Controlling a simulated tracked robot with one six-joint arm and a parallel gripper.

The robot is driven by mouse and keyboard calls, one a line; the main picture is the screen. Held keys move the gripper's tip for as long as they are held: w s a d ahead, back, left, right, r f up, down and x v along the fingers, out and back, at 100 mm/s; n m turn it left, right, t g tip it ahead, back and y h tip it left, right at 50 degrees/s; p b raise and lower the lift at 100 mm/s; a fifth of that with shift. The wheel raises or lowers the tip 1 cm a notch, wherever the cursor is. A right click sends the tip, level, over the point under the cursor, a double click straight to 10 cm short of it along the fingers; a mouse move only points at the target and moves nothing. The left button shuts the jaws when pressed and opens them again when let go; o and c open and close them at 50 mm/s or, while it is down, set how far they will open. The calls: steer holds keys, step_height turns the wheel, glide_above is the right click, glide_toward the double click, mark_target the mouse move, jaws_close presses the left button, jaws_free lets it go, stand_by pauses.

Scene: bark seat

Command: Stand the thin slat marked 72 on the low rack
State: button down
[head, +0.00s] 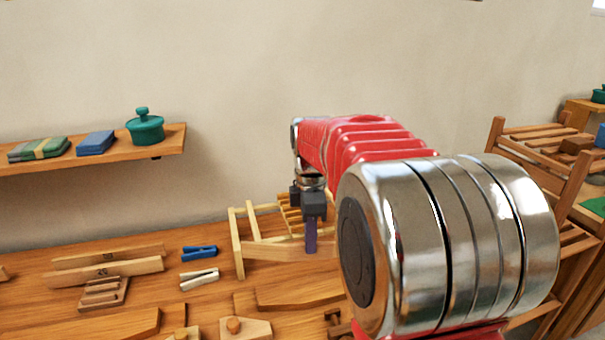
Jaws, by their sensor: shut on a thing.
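My gripper (311,240), dark with a purple finger, points down at the front of a low pale wooden rack (238,243). It is shut on a brown wooden slat (275,252), which lies roughly level across the front of the rack. The purple finger covers part of the slat, and no number can be read on it. Whether the slat touches the rack cannot be told. Two more thin slats, a front one (140,268) and a back one (135,252), stand on edge at the left of the bench. They bear small dark marks, too small to read surely.
A blue clothes peg (199,252) and a pale peg (199,278) lie left of the rack. Wooden pieces crowd the bench (30,298) front. A wall shelf (172,141) holds a green pot (145,128). My arm hides the bench's right part.

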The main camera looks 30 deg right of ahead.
steer(key=w+a+m, duration=0.9)
steer(key=w+a, duration=0.9)
steer(key=shift+s, duration=0.15)
